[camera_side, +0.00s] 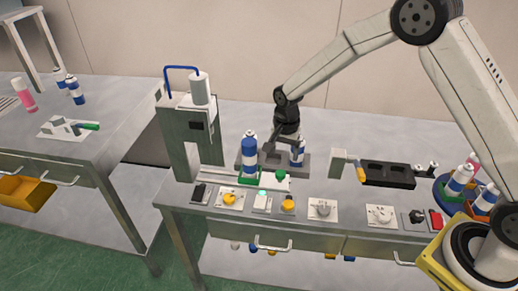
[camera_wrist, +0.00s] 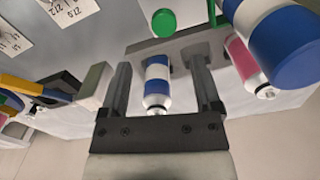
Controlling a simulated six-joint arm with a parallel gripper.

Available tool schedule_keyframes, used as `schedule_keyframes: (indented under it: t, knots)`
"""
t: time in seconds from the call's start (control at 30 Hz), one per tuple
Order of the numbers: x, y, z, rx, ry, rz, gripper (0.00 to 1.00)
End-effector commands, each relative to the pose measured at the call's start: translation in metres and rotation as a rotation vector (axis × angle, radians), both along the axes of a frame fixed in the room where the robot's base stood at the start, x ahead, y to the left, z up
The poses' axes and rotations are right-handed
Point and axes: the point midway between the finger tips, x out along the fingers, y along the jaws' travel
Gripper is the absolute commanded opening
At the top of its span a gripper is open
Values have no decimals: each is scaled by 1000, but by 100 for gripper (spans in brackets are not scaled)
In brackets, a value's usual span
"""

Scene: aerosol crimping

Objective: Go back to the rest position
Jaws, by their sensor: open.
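My gripper (camera_side: 283,146) is low over the grey holder block (camera_side: 306,168) on the workbench. In the wrist view its two fingers (camera_wrist: 160,68) are apart, one on each side of a blue-and-white can (camera_wrist: 157,84). There are gaps between the fingers and that can. The can also shows in the side view (camera_side: 298,156), partly hidden by the gripper. No separate rest-position marker is visible.
A larger blue-and-white can (camera_side: 250,158) stands close to the left of my gripper. A pink can (camera_wrist: 243,60) shows beside the right finger. The crimping machine (camera_side: 190,135) stands at the left, a black two-slot tray (camera_side: 388,174) at the right. Space above is clear.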

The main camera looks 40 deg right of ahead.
Motion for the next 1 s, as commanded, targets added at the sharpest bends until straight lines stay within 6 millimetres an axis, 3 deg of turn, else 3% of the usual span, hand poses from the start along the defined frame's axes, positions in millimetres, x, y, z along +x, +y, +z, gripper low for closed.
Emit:
schedule_keyframes:
  t: [0.37,0.57,0.77,1.0]
  knots:
    - [-2,-1,2,1,-3,12,81]
    - [-14,-5,15,2,-23,90,81]
    - [-43,-14,38,-3,-62,254,81]
    - [-89,-26,63,-21,-115,490,81]
